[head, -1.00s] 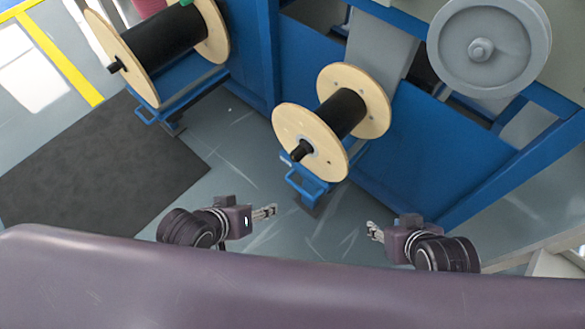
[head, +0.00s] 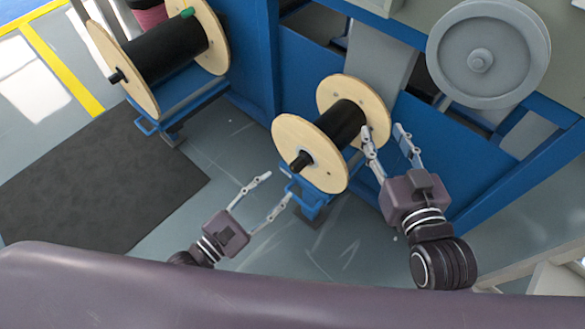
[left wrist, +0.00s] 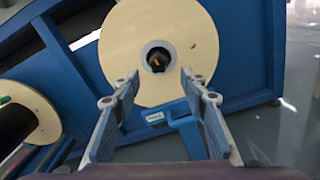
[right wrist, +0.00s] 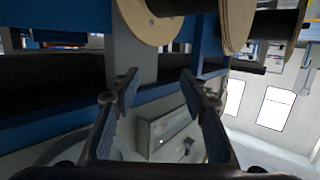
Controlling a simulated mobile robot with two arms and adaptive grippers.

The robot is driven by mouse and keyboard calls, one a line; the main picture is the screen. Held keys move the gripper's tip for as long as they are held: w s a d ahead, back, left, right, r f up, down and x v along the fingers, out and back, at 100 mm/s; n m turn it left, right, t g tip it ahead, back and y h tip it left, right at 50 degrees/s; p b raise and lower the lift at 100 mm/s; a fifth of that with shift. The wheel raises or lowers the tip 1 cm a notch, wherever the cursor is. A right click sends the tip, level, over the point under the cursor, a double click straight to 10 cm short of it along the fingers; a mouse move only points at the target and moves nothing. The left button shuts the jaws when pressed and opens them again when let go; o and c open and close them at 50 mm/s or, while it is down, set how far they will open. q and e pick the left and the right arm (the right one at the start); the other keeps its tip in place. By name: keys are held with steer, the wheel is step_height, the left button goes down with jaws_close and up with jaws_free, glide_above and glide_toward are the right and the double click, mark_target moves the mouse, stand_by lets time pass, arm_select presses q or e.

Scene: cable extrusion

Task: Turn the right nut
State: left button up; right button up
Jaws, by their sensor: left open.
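The right wooden spool (head: 287,138), with a black core, sits on a blue stand. A black nut-like shaft end (head: 301,161) sticks out from its near face. In the left wrist view this dark end (left wrist: 157,58) shows in a grey hub, just beyond and between my fingertips. My left gripper (head: 278,187) is open and empty, below and left of the shaft end, apart from it. My right gripper (head: 383,130) is open and appears empty beside the spool's right flange; contact cannot be told. In the right wrist view its fingers (right wrist: 158,74) are spread below the spool edges.
A second, larger wooden spool (head: 128,72) with its own black shaft end (head: 116,76) stands at the upper left. A grey wheel (head: 487,55) is at the upper right. The blue machine frame (head: 420,155) lies behind my right gripper. A dark mat (head: 100,190) covers floor at left.

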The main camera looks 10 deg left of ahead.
mark_target(292, 170)
arm_select(q)
steer(key=x, duration=0.7)
steer(key=shift+w+d+b, duration=0.1)
steer(key=shift+w+b, duration=0.2)
steer(key=shift+b, duration=0.05)
arm_select(e)
steer(key=r, duration=0.1)
steer(key=r+t, duration=0.2)
steer(key=r, duration=0.1)
steer(key=shift+w+a, duration=0.3)
steer(key=shift+a, duration=0.05)
arm_select(q)
steer(key=shift+c, duration=0.3)
jaws_close()
